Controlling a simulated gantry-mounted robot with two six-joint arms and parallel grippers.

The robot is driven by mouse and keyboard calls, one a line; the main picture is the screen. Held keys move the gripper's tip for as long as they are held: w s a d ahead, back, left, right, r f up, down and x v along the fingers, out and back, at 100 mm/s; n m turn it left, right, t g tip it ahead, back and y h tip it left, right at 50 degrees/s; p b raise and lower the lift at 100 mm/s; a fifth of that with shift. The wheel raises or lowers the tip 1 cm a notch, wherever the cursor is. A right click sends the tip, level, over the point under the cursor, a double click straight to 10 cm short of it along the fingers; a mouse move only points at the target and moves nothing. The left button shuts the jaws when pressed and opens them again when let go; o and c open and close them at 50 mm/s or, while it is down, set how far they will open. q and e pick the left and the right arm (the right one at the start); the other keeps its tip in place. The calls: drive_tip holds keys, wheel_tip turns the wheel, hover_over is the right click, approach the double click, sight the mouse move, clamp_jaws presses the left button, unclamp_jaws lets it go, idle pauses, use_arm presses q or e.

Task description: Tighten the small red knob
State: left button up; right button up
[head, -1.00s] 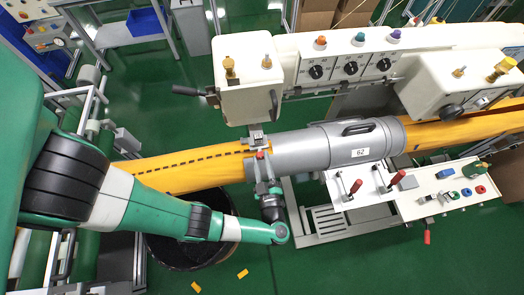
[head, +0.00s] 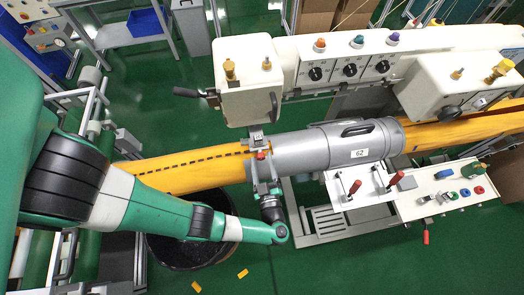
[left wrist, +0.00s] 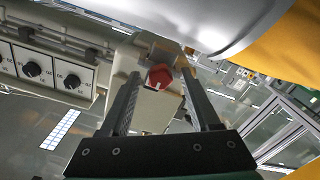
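The small red knob (head: 261,155) sits on a bracket at the left end of the grey cylinder (head: 300,150), where the yellow felt tube (head: 190,168) enters. My left gripper (head: 263,163) reaches up to the knob from below in the head view. In the left wrist view the red knob (left wrist: 158,77) lies between the tips of the two dark fingers (left wrist: 162,82). The fingers are spread apart, and I cannot tell whether either touches the knob. My right gripper is out of view.
A white control box (head: 248,88) and a panel with black dials (head: 350,68) stand just above the cylinder. A white panel with red-handled levers (head: 355,187) is to the lower right. A dark round bin (head: 185,250) stands under my left arm.

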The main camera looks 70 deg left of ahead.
use_arm(q)
drive_tip(key=shift+d, duration=0.15)
drive_tip(key=shift+d, duration=0.35)
drive_tip(key=s+d, duration=0.1)
drive_tip(key=d, duration=0.9)
drive_tip(key=shift+s+d+p, duration=0.2)
drive_tip(key=shift+d+p, duration=0.1)
drive_tip(key=shift+p, duration=0.05)
drive_tip(key=shift+a, duration=0.15)
